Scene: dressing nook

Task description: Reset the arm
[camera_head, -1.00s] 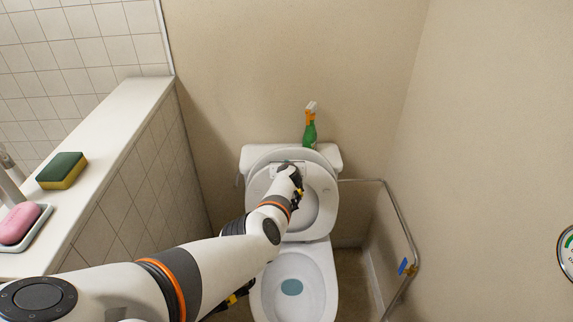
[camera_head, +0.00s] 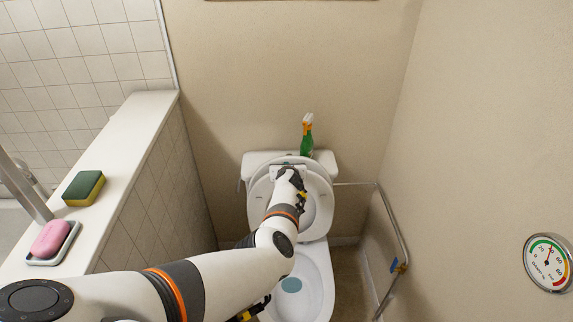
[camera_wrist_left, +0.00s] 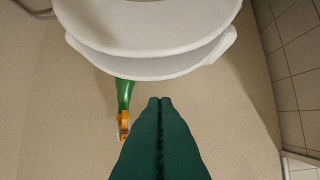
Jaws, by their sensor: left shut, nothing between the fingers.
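My left arm reaches in from the lower left of the head view. My left gripper (camera_head: 291,176) is in front of the raised toilet lid and seat (camera_head: 320,200). In the wrist view its two dark green fingers (camera_wrist_left: 160,100) are pressed together with nothing between them. The raised seat and lid (camera_wrist_left: 150,40) show there as white curved rims, apart from the fingertips. A black and yellow part (camera_head: 252,312), probably my right gripper, shows below the left arm, mostly hidden.
A green spray bottle (camera_head: 307,137) stands on the toilet tank (camera_head: 253,160). The bowl (camera_head: 313,285) is open below. A metal rail (camera_head: 388,215) is at right. A ledge (camera_head: 128,140) at left bears a sponge (camera_head: 84,188) and pink soap (camera_head: 50,238). A dial (camera_head: 548,263) hangs on the right wall.

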